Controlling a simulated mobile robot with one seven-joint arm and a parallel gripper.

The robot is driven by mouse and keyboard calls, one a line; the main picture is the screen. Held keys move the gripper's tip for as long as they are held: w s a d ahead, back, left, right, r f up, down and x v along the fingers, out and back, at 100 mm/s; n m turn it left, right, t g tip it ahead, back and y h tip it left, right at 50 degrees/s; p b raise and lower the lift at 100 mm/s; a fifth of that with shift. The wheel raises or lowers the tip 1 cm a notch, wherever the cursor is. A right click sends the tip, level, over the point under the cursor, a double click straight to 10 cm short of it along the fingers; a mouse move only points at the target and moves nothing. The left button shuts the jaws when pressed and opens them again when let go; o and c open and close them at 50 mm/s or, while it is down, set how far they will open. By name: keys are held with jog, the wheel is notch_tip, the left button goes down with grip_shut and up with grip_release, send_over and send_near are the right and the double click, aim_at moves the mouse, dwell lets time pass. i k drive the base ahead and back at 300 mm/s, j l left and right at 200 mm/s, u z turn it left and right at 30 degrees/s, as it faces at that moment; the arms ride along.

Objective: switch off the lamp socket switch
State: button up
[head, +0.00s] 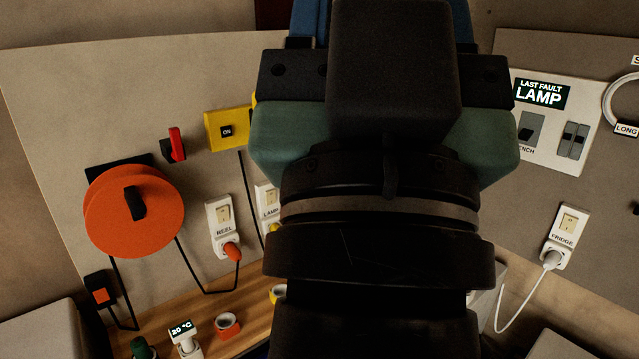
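The lamp socket (267,199) is a white wall socket labelled LAMP, just left of my arm in the head view. Its right part is hidden behind my arm, and I cannot tell its switch position. A yellow plug shows at its lower edge. My gripper (386,60) is seen from behind in the upper middle, in front of the panel. Its fingertips are hidden, so I cannot tell whether it is open or what it touches.
The reel socket (221,222) with an orange plug is close left of the lamp socket. An orange cable reel (152,228) and a yellow ON box (228,130) stand out from the panel. The fridge socket (565,233) is right. A wooden shelf (190,303) with small items runs below.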

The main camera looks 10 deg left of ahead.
aim_at(270, 198)
jog(key=i+j+z, duration=0.1)
jog(key=i+j, duration=0.15)
jog(key=i, duration=0.25)
jog(key=i+j, duration=0.25)
jog(key=i, duration=0.25)
jog(key=i+j+z, duration=0.15)
jog(key=i+j, duration=0.15)
jog(key=i, duration=0.2)
